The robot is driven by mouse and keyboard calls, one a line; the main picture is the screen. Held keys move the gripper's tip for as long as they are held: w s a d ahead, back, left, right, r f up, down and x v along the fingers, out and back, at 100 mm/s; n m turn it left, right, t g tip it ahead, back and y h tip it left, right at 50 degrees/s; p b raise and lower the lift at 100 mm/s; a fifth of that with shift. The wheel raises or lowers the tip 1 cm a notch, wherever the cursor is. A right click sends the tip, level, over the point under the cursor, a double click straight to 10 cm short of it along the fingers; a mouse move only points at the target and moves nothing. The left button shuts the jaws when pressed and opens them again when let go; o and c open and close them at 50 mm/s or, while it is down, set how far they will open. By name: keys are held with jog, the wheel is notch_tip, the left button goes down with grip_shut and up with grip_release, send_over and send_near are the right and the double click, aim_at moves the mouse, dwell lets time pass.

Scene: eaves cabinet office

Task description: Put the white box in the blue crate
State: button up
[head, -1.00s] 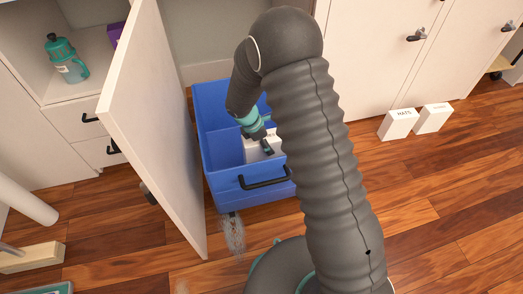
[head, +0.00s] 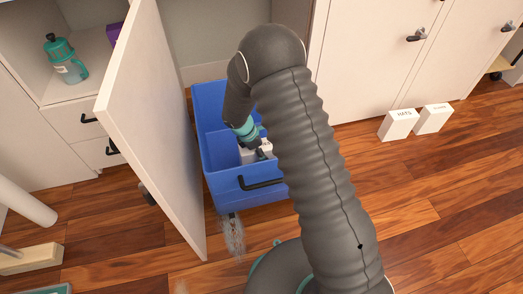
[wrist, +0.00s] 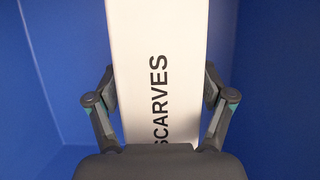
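The white box (wrist: 160,50), with black "SCARVES" lettering on it, is inside the blue crate (head: 212,115). In the head view the white box (head: 248,156) is partly covered by my gripper (head: 257,148). In the wrist view my gripper (wrist: 160,90) has one finger against each long side of the box, shut on it. Blue crate walls show on both sides. Whether the box touches the crate floor cannot be told.
An open cabinet door (head: 150,120) stands close to the crate's left. Two other white boxes (head: 398,124) (head: 433,118) stand by the cabinets at right. A teal bottle (head: 66,58) sits on the left shelf. A grey fuzzy thing (head: 233,235) lies in front of the crate.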

dwell(0.3)
jog(key=p+v, duration=0.1)
jog(key=v, duration=1.1)
jog(key=shift+r, duration=0.15)
jog(key=s+d+r+m+y, duration=0.1)
jog(key=s+d+r+m, duration=0.1)
jog(key=d+r+m, duration=0.3)
jog(key=s+d+r+m+t, duration=0.1)
jog(key=s+d+r, duration=0.2)
jog(key=r, duration=0.5)
jog(key=s+d+r+m+y, duration=0.1)
jog(key=s+d+r+m, duration=0.1)
jog(key=d+r+m, duration=0.3)
jog(key=s+d+r+m+t, duration=0.1)
jog(key=s+d+r+m, duration=0.1)
jog(key=s, duration=0.4)
jog(key=s+d+r+m+t+y, duration=0.1)
jog(key=s+d+r+m, duration=0.2)
jog(key=s, duration=0.4)
jog(key=s+d+r+m+t+y, duration=0.1)
jog(key=s+d+r+m, duration=0.1)
jog(key=s+r+m, duration=0.3)
jog(key=shift+s+d, duration=0.35)
jog(key=shift+s, duration=0.65)
